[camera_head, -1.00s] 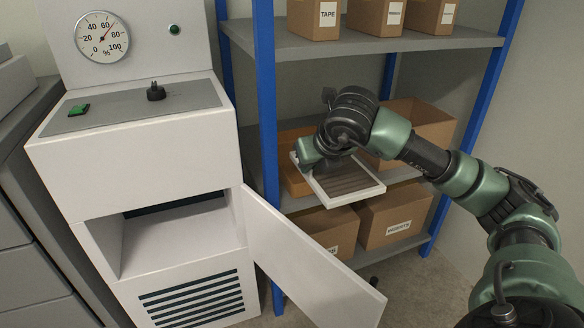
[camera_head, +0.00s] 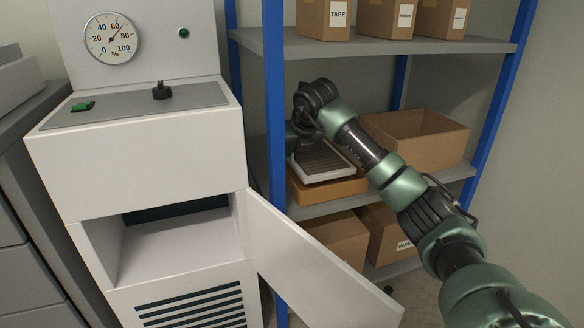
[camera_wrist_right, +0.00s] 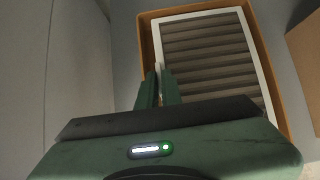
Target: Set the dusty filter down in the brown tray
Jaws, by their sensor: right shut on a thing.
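The dusty filter (camera_head: 322,160) is a white-framed panel with grey-brown pleats. My right gripper (camera_wrist_right: 158,78) is shut on the near left edge of its frame, as the right wrist view shows. The filter (camera_wrist_right: 208,50) is over the brown tray (camera_wrist_right: 285,95), within the tray's outline in that view. In the head view the brown tray (camera_head: 335,190) sits on the middle shelf, with the filter at or just above its rim; I cannot tell whether it touches the bottom. My right gripper (camera_head: 300,132) is partly hidden by my wrist. My left gripper is not in view.
A blue-posted shelf rack holds a large open cardboard box (camera_head: 428,150) right of the tray. Labelled boxes (camera_head: 340,22) stand on the top shelf, more boxes (camera_head: 340,240) below. The white machine's door (camera_head: 310,265) hangs open in front of the rack's lower left.

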